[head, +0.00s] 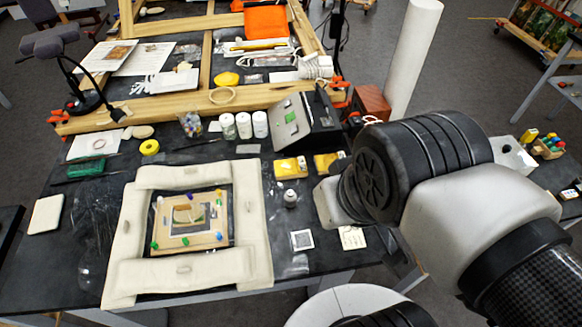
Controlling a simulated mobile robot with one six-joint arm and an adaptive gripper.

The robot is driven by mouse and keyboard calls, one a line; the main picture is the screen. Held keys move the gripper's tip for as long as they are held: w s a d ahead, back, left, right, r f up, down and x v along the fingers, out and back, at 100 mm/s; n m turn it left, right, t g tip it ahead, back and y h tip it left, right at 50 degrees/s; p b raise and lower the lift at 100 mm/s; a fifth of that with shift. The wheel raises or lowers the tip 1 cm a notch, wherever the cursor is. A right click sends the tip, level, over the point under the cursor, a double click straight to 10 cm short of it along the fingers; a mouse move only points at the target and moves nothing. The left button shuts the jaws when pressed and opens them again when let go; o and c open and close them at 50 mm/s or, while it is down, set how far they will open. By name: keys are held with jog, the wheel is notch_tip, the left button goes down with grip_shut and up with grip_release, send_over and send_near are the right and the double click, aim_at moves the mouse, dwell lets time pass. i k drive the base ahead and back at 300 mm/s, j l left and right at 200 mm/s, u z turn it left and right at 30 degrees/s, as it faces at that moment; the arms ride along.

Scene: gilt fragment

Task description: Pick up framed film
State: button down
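A small white-bordered square with a dark centre (302,240) lies flat on the black table, right of the padded frame; it looks like a framed film, though it is too small to be sure. Inside the cream padded frame (122,245) lies a wooden frame (208,241) with coloured pins and a small picture-like piece (187,214) at its middle. My arm comes in from the right, its wrist over the table's right side, above and right of the white-bordered square. My gripper's fingers do not show.
A small pale card (352,238) lies right of the white-bordered square. A small bottle (291,198) and yellow packs (291,167) stand behind it. White jars (244,125) and a tilted grey panel (290,125) are farther back. The table's front edge is close.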

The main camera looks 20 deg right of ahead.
aim_at(301, 240)
jog(key=j+z, duration=0.4)
jog(key=k+j+z, duration=0.15)
jog(key=j+z, duration=0.3)
